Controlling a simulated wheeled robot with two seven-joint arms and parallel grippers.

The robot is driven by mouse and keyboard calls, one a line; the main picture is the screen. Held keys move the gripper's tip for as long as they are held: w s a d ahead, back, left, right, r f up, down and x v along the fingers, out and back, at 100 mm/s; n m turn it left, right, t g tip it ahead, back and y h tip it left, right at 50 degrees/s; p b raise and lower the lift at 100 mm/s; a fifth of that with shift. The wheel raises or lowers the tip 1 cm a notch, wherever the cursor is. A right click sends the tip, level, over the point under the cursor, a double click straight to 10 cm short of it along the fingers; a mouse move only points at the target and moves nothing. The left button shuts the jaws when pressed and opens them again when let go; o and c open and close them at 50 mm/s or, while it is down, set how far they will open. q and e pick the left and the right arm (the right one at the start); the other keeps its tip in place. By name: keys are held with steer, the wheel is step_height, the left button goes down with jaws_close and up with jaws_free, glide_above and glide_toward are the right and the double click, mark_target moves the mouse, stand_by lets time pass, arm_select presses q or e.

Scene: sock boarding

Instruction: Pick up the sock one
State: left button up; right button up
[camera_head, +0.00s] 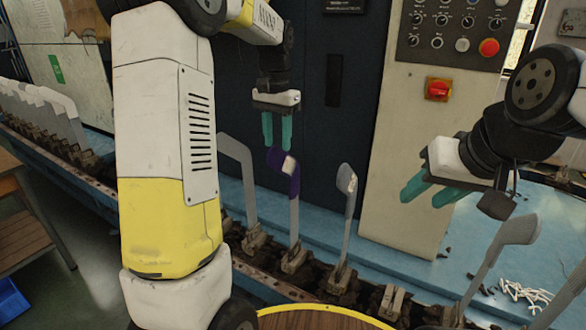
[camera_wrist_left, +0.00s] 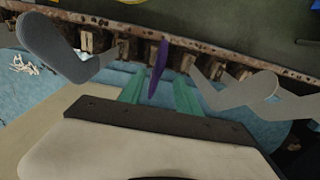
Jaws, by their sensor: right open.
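A purple sock (camera_head: 284,172) with a white patch is on the top of an upright grey sock form in the line of forms. In the left wrist view the purple sock (camera_wrist_left: 158,68) shows as a narrow edge-on strip between the teal fingers. My left gripper (camera_head: 275,130) points down just above the sock; its fingers are apart, with gaps on both sides of the purple strip. My right gripper (camera_head: 428,190) is open and empty, up at the right, away from the sock.
Bare grey forms (camera_head: 238,155) stand left of the sock, and another form (camera_head: 347,185) with a small pale patch stands right. A tilted form (camera_head: 515,230) is further right. White pieces (camera_head: 525,292) lie on the blue surface. A control panel (camera_head: 455,32) is behind.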

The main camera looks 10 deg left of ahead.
mark_target(279, 163)
arm_select(q)
steer(key=f, duration=0.7)
steer(key=shift+s+d+f, duration=0.15)
steer(key=shift+s+f, duration=0.05)
steer(key=shift+s, duration=0.1)
jaws_close()
